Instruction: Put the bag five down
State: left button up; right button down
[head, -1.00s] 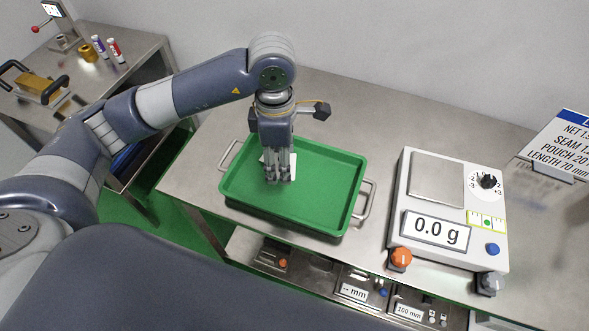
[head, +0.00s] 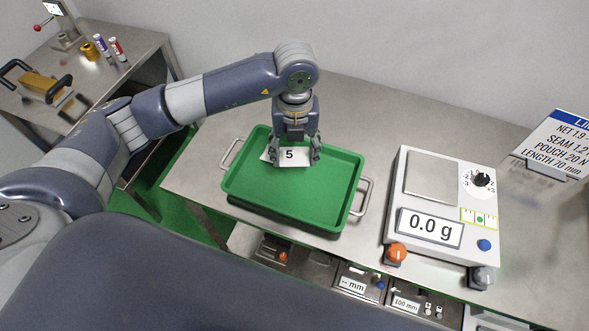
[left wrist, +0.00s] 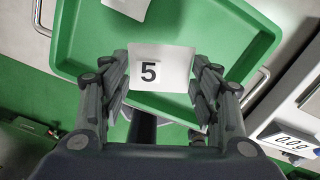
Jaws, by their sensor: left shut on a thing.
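Bag five is a small white pouch with a black 5 (head: 290,155), and it also shows in the left wrist view (left wrist: 172,58). My left gripper (head: 294,161) is shut on it, with one finger at each side edge. In the left wrist view, another white piece (left wrist: 130,6) lies in the tray beyond the bag. My right gripper is out of view.
The tray has metal handles and sits on a steel table (head: 370,118). A scale (head: 430,228) reading 0.0 g stands to its right, with a sign (head: 552,150) beyond. A side table (head: 100,75) at the left holds tools. The near part of the tray is clear.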

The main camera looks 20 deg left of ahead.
aim_at(294, 181)
pick_arm(q)
notch_tip(294, 181, down, 10)
jog(key=shift+r+p, duration=0.2)
jog(key=shift+p, duration=0.7)
jog(key=shift+f, duration=0.1)
jog(key=o, duration=0.6)
jog(key=shift+o, duration=0.2)
jog(key=shift+r, duration=0.5)
notch_tip(294, 181, up, 11)
jog(key=b, duration=0.2)
jog(key=shift+r+b, duration=0.15)
jog(key=shift+b, duration=0.15)
